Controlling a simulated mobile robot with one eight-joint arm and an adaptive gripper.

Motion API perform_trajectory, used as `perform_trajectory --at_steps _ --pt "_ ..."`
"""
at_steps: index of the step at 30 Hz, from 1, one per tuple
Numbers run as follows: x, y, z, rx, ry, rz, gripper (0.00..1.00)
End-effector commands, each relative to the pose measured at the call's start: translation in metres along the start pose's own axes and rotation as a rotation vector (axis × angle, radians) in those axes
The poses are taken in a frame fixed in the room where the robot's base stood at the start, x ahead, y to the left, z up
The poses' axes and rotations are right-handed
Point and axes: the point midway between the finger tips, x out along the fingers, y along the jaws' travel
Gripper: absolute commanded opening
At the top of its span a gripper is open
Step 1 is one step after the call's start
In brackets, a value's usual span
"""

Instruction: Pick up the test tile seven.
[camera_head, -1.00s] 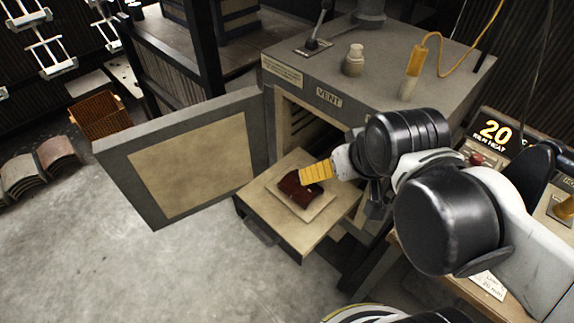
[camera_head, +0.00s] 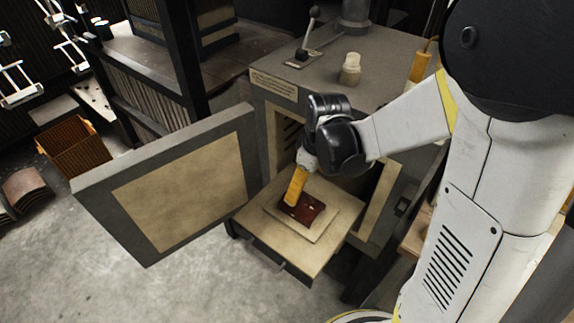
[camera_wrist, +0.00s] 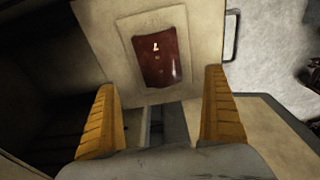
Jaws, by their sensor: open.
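The test tile seven (camera_head: 302,209) is a dark red, slightly curved tile lying on a pale square slab (camera_head: 318,231) on the kiln's pulled-out shelf. In the wrist view the tile (camera_wrist: 161,57) carries a mark like a 7 and lies beyond the fingertips, between their lines. My gripper (camera_head: 294,202) has yellow ribbed fingers and points down over the tile's left part in the head view, hiding some of it. In the wrist view my gripper (camera_wrist: 162,95) is open wide, with nothing between its fingers. I cannot tell the exact height of the fingertips above the tile.
The kiln door (camera_head: 172,190) stands open to the left of the shelf (camera_head: 290,252). The kiln body (camera_head: 345,95) is behind my arm, with a pale knob-like piece (camera_head: 350,68) on top. A wooden crate (camera_head: 73,150) is at far left. The floor in front is clear.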

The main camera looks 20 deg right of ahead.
Motion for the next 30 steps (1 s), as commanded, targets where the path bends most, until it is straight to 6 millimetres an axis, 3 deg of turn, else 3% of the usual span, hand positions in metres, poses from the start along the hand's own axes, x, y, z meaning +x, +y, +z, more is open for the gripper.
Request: perform_trajectory --at_steps 12,20,25,30 --pt "0.058 0.001 0.001 -0.021 -0.012 -0.012 1.00" --pt "0.082 0.001 0.001 -0.020 -0.012 -0.012 1.00" --pt "0.111 0.002 0.001 -0.020 -0.012 -0.012 1.00" --pt "0.119 0.002 0.001 -0.020 -0.012 -0.011 1.00"
